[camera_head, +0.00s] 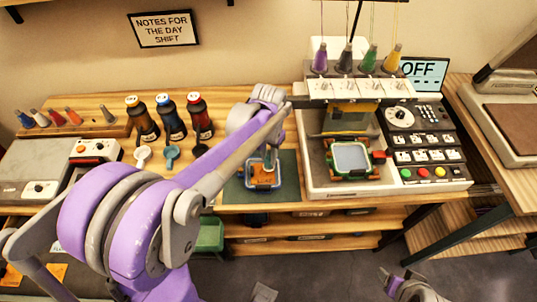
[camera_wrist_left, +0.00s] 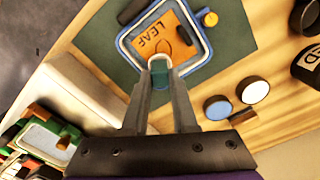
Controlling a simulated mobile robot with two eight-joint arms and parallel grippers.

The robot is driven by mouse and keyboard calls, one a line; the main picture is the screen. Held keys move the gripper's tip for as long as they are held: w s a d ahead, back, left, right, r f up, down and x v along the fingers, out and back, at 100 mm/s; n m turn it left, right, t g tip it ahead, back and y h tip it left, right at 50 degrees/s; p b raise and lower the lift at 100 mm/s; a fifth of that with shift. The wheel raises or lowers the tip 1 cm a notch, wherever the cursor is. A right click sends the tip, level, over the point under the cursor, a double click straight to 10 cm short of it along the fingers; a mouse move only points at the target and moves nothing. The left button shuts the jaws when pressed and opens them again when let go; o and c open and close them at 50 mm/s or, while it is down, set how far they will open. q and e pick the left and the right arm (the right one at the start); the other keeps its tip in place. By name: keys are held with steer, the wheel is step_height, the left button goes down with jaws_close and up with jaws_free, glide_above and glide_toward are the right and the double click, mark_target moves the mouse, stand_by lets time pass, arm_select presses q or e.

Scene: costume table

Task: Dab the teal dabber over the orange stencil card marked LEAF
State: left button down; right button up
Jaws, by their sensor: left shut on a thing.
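The orange stencil card (camera_head: 263,176) lies in a blue-rimmed frame on a green mat in the head view. In the left wrist view the card (camera_wrist_left: 157,38) shows the word LEAF upside down and a leaf outline. My left gripper (camera_wrist_left: 160,75) is shut on the teal dabber (camera_wrist_left: 160,64), whose end shows between the fingertips at the card's near edge. In the head view the gripper (camera_head: 268,152) is above the far part of the card. I cannot tell whether the dabber touches the card. My right gripper (camera_head: 408,288) is at the bottom edge, its jaws unclear.
An embroidery machine (camera_head: 312,160) with a green-clamped hoop (camera_head: 350,158) stands to the right. A grey press (camera_head: 30,170) is at the left.

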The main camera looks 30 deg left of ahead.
arm_select(q)
steer(key=shift+f+b, duration=0.4)
steer(key=shift+f, duration=0.15)
arm_select(e)
steer(key=shift+s+f, duration=0.15)
steer(key=shift+f, duration=0.3)
stand_by(1.2)
arm_select(q)
steer(key=shift+r+p, duration=2.15)
steer(key=shift+r, duration=1.4)
arm_select(e)
steer(key=r, duration=0.1)
steer(key=w+r, duration=0.1)
steer(key=r, duration=0.3)
steer(key=shift+w+r, duration=0.1)
steer(key=shift+w, duration=0.2)
arm_select(q)
steer(key=shift+f, duration=0.1)
arm_select(e)
steer(key=shift+s, duration=0.1)
